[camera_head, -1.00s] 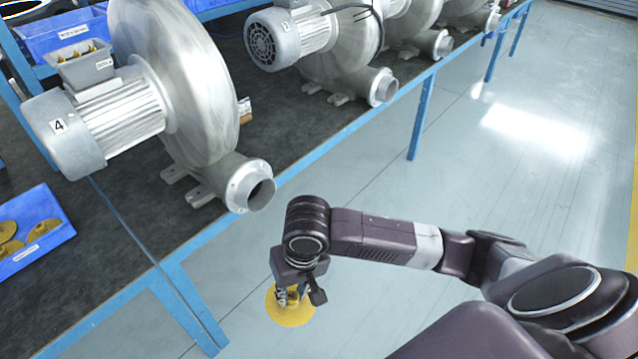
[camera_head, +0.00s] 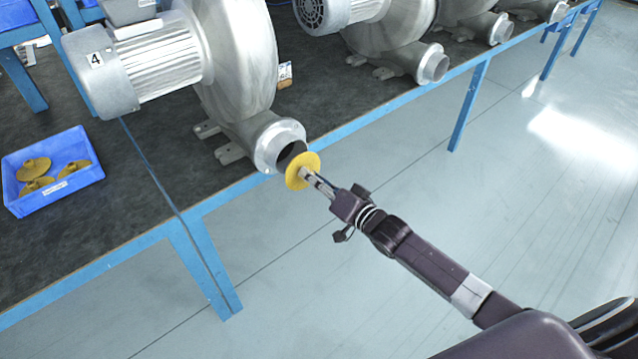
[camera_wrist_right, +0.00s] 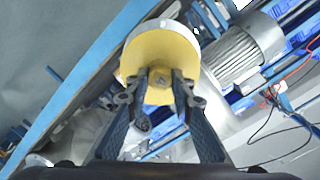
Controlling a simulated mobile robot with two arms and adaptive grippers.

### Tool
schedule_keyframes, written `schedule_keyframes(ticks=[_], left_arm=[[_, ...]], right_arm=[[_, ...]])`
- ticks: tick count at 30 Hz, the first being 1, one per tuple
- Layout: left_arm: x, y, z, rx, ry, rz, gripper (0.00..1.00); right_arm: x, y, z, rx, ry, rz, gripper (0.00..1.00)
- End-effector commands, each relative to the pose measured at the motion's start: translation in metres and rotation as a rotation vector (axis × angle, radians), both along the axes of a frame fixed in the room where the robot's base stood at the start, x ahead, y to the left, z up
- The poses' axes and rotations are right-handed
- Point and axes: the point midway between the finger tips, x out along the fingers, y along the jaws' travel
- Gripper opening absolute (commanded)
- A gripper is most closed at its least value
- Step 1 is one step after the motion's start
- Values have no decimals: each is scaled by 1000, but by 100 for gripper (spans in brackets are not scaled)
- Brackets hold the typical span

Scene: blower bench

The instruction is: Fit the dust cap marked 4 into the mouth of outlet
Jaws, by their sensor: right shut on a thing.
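The yellow dust cap (camera_head: 296,176) is a round disc held in my right gripper (camera_head: 309,177). The gripper is shut on the cap's middle; the cap also shows in the right wrist view (camera_wrist_right: 150,48), between the fingertips (camera_wrist_right: 160,82). No number on the cap is readable. The blower marked 4 (camera_head: 235,60) stands on the bench. Its flanged outlet (camera_head: 270,147) points toward the cap. The cap is just in front of the mouth, toward its lower right, and part of the dark opening shows behind it. I cannot tell whether they touch. My left gripper is not in view.
A blue bin (camera_head: 62,199) with yellow caps lies on the dark bench top (camera_head: 150,215) at the left. More blowers (camera_head: 430,65) stand along the bench. The blue bench edge (camera_head: 130,248) runs below the outlet. The floor in front is clear.

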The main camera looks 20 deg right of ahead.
Motion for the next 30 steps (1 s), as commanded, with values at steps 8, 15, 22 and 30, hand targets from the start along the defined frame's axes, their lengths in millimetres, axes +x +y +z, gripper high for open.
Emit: schedule_keyframes(ticks=[8,15,22,30], left_arm=[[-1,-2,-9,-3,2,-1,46],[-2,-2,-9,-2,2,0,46],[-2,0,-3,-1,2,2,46],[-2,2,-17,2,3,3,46]], right_arm=[[-5,-13,-5,38,-101,3,0],[-6,-13,-3,39,-105,4,0],[-7,-13,-2,38,-104,3,0],[16,-5,-5,37,-107,3,0]])
